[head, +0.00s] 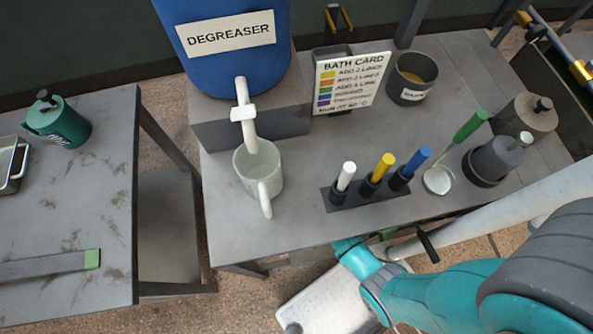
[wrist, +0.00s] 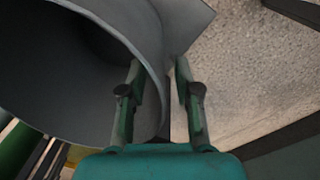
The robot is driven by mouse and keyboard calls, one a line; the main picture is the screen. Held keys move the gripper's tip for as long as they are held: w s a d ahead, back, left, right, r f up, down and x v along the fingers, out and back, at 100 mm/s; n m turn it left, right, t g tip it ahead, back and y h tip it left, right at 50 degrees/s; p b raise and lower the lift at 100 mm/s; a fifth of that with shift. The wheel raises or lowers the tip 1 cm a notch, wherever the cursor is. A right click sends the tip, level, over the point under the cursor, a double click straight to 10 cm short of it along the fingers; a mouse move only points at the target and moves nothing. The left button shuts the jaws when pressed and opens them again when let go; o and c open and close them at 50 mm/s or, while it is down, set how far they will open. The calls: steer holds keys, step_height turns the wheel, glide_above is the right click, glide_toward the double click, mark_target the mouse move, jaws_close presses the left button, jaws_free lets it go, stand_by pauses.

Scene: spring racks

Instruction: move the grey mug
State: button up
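A pale grey mug (head: 252,175) stands upright on the bench, under the white spout of the blue degreaser drum. Its handle points toward the front of the bench. My gripper is not visible in the head view; only my teal arm shows at the lower right. In the wrist view, the two green fingers of my gripper (wrist: 158,75) are apart, with the wall of a large grey round vessel (wrist: 150,30) between them. I cannot tell whether they touch the wall, or whether this vessel is the mug.
A pen block (head: 345,202) with white, yellow and blue pens stands right of the mug. The degreaser drum (head: 220,65) is behind it. A dark cup (head: 405,95) and a bath card (head: 350,80) stand farther back. A gap separates the left table (head: 60,200).

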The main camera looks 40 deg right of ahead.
steer(key=shift+f, duration=0.55)
jaws_close()
steer(key=shift+s, duration=0.15)
